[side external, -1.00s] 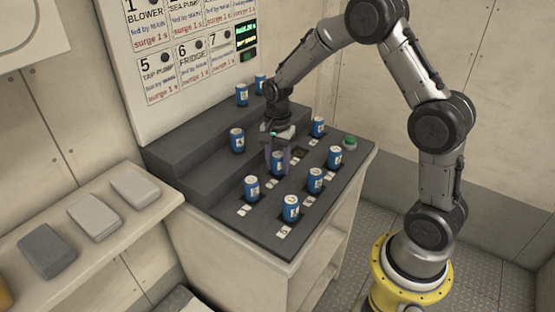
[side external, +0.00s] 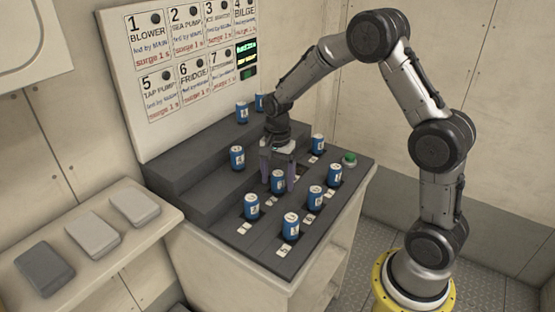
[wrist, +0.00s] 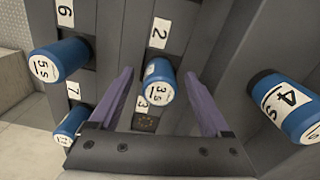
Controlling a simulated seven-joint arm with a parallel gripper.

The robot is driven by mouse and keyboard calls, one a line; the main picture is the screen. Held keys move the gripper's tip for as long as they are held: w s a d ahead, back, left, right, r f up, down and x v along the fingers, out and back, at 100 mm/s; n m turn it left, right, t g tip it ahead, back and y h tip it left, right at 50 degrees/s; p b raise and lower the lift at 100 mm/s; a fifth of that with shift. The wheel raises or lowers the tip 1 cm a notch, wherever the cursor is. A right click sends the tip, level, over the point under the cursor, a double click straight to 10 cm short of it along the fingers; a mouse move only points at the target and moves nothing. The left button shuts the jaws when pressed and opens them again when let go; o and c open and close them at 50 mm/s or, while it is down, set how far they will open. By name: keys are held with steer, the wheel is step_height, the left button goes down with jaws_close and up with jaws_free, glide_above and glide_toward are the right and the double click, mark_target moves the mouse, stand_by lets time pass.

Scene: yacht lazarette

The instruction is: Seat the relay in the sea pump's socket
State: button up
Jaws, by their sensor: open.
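A blue relay with a white "3 s" top (wrist: 160,85) stands between my purple fingers in the wrist view, just below the label 2 (wrist: 160,32). It also shows in the side view (side external: 277,183), upright at the deck's second socket position. My gripper (side external: 278,174) is open around it, with a gap on both sides in the wrist view (wrist: 165,100). The relay hides its socket, so I cannot tell how deep it sits. An empty socket with contacts (wrist: 146,122) lies by label 3. On the wall panel (side external: 140,58), 2 is SEA PUMP.
Other relays stand close by: one in front-left (side external: 251,206), several along the front row (side external: 290,226), and a "4 s" relay (wrist: 288,105) on the step. A green button (side external: 349,159) is at the right. A side shelf (side external: 105,262) holds flat boxes.

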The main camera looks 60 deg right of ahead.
step_height(320, 180, up, 13)
stand_by(0.3)
steer(key=shift+f, duration=0.1)
steer(key=shift+a, duration=0.1)
steer(key=s+a+r+n+t, duration=0.4)
steer(key=s+a+r, duration=0.2)
steer(key=s+r, duration=0.5)
steer(key=s+a+f+n+t, duration=0.1)
steer(key=s+f+n, duration=0.5)
steer(key=s+n, duration=0.6)
steer(key=shift+s+a+t, duration=0.3)
steer(key=shift+a, duration=0.3)
